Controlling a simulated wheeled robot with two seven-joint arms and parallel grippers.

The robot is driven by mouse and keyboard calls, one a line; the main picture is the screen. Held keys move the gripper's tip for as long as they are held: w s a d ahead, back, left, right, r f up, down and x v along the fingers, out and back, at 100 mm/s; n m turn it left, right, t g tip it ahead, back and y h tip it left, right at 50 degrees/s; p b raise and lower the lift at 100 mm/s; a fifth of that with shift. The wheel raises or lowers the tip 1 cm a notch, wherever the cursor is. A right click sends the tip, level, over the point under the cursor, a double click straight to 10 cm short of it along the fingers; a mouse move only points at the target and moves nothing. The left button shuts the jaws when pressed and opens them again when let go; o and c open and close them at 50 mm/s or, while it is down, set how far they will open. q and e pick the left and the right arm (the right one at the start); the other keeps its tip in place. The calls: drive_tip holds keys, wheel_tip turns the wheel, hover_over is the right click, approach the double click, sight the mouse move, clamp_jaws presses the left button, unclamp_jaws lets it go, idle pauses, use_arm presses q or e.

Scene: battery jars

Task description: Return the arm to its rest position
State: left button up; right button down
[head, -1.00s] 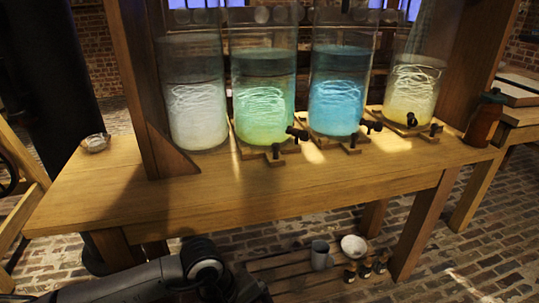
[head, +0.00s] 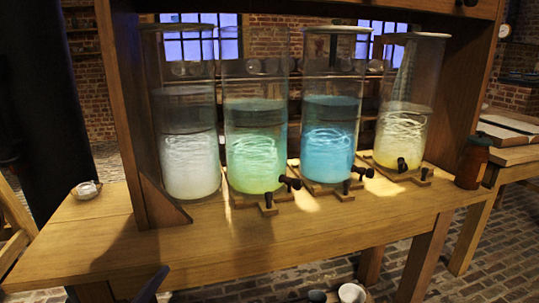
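A small dark piece at the bottom edge of the head view, left of centre, looks like part of my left arm; its gripper does not show. My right arm and gripper are out of view. Four glass jars stand in a row on the wooden bench (head: 75,240): one with whitish liquid (head: 190,165), one green (head: 255,165), one blue (head: 328,150) and one pale yellow (head: 400,140). Dark taps show in front of the green, blue and yellow jars.
A brown bottle (head: 472,163) stands at the right end. A wooden post (head: 130,130) rises left of the jars. Below the bench, a white bowl (head: 352,293) shows at the bottom edge. The front strip of the bench is clear.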

use_arm(q)
drive_tip(key=s+a+f+n+g, duration=0.3)
drive_tip(key=s+f+n+g, duration=0.25)
drive_tip(key=s+f, duration=0.45)
drive_tip(key=s+a+f+n+g, duration=0.35)
drive_tip(key=s+f+g, duration=0.35)
drive_tip(key=s, duration=0.5)
drive_tip(key=w+d+f+t+h, duration=0.3)
drive_tip(key=w+d+t, duration=0.2)
drive_tip(key=d, duration=0.5)
drive_tip(key=s+a+r+y+p, duration=0.1)
drive_tip(key=a+r+p, duration=0.2)
drive_tip(key=r+p, duration=0.9)
drive_tip(key=p, duration=0.7)
drive_tip(key=shift+t, duration=0.35)
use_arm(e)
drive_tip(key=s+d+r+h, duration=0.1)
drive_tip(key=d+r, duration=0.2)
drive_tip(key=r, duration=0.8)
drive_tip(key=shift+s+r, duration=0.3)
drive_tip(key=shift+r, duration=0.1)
use_arm(q)
drive_tip(key=shift+a, duration=0.1)
